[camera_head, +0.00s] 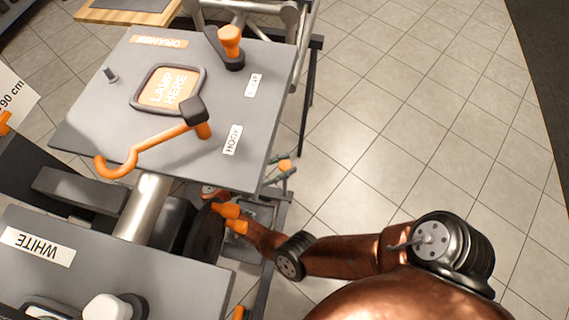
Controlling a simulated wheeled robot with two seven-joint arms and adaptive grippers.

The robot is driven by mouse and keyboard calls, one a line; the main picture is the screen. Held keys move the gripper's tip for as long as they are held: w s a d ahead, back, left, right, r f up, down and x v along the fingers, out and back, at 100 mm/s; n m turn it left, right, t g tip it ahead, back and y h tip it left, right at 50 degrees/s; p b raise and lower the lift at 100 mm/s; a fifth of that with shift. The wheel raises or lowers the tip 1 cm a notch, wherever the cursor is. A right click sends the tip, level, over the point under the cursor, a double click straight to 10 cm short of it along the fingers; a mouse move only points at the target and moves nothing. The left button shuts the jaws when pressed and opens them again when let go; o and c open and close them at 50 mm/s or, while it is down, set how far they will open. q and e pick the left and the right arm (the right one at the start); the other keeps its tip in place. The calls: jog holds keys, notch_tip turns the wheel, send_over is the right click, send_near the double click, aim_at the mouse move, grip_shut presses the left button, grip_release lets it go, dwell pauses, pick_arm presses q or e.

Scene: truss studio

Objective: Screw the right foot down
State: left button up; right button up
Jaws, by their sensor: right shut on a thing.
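My right gripper (232,218), with orange fingers at the end of a copper-coloured arm, reaches in from the right below the grey board's front edge. Its fingers are closed at the rim of a dark round part (205,236), which stands beside a thick steel post (143,208). I take this part to be the right foot's, but its lower side and the contact are partly hidden. My left gripper is not in view.
A grey panel labelled WHITE (130,268) is at the lower left. Tiled floor (400,110) at the right is clear.

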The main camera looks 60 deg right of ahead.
jog(key=o, duration=1.2)
notch_tip(320, 180, up, 10)
jog(key=shift+r, duration=0.1)
jog(key=shift+d, duration=0.1)
